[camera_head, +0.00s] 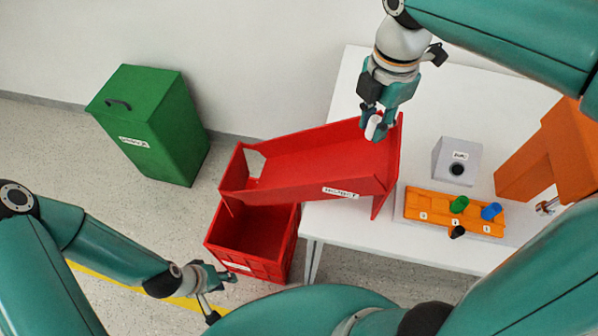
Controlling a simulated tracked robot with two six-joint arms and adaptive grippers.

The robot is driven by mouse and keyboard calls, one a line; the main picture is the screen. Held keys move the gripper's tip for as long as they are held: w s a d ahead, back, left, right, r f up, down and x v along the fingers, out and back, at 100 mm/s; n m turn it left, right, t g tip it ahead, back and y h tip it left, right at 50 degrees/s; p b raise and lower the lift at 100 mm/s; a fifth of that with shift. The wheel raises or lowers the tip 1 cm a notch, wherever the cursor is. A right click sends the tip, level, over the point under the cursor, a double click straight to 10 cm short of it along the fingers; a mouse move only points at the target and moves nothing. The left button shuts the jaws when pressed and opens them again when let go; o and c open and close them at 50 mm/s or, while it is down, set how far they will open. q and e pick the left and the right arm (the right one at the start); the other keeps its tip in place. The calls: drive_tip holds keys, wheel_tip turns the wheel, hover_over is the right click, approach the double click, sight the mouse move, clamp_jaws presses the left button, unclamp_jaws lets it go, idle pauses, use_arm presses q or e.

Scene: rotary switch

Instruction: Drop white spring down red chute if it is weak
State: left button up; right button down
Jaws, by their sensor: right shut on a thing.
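My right gripper (376,112) is shut on the white spring (373,128), a small white cylinder. It holds the spring at the upper right end of the red chute (310,160). I cannot tell whether the spring touches the chute. The chute slopes down to the left, with a label on its front side and its low end above a red crate (240,263). My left gripper (224,297) is empty, its fingers apart, in front of the crate at the lower left.
An orange tray (427,212) with green, blue and black pieces sits on the white table (345,225). An orange fixture (545,165) stands at the right. A green bin (150,125) stands on the floor.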

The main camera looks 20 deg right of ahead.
drive_tip(key=c, duration=0.9)
unclamp_jaws()
drive_tip(key=shift+r, duration=0.1)
wheel_tip(320, 180, up, 12)
drive_tip(key=shift+f, duration=0.15)
